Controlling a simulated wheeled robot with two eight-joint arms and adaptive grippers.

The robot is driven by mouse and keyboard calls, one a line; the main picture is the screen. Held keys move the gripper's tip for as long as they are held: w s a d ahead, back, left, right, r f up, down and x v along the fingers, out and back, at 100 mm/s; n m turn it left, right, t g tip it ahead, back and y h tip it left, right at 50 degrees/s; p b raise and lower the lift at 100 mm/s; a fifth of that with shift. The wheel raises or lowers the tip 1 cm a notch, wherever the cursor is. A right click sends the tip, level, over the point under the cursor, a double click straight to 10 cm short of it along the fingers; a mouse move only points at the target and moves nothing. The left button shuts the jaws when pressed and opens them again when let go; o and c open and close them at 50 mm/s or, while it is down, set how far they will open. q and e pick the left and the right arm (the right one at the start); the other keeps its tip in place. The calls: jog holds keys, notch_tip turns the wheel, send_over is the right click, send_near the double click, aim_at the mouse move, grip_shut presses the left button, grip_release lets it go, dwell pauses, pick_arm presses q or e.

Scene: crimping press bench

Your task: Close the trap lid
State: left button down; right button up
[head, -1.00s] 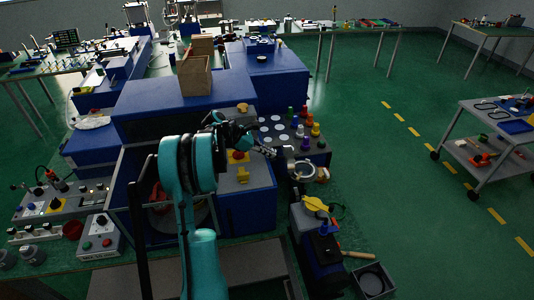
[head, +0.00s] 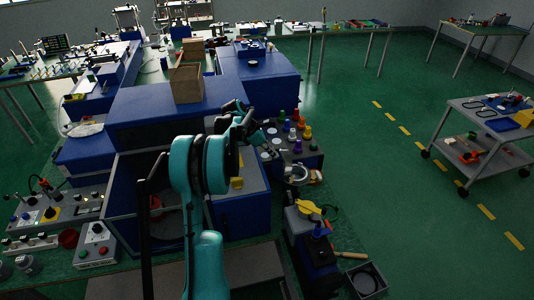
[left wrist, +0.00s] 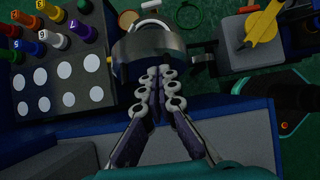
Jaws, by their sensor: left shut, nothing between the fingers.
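What seems to be the trap is a small silver round fitting (head: 297,173) with a pale ring, at the right edge of the bench. In the left wrist view its curved metal part (left wrist: 150,47) lies just past my fingertips, with a white ring behind it. I cannot tell for sure which part is the lid or how far open it stands. My left gripper (head: 272,154) is shut and empty, reaching toward the fitting from the left; it also shows in the left wrist view (left wrist: 158,72). The tips are at or very near the metal; contact is unclear. My right gripper is out of view.
A grey panel (left wrist: 60,118) with white discs and several coloured numbered pegs (head: 297,132) lies beside the fitting. A yellow-handled device (head: 307,207) stands nearer me. A blue housing (head: 240,210) lies below my arm. Open green floor lies to the right.

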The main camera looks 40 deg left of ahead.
pick_arm(q)
jog(key=w+d+f+g+y+p, duration=0.1)
jog(key=w+d+g, duration=0.1)
jog(key=w+d, duration=0.2)
jog(key=w+d+f+g+y+p, duration=0.1)
jog(key=w+d+f+g+y, duration=0.1)
jog(key=w+d, duration=0.3)
jog(key=w, duration=0.3)
jog(key=shift+d+f+g+y, duration=0.25)
jog(key=shift+f+g+y, duration=0.05)
jog(key=shift+s, duration=0.1)
jog(key=shift+r, duration=0.1)
dwell(0.7)
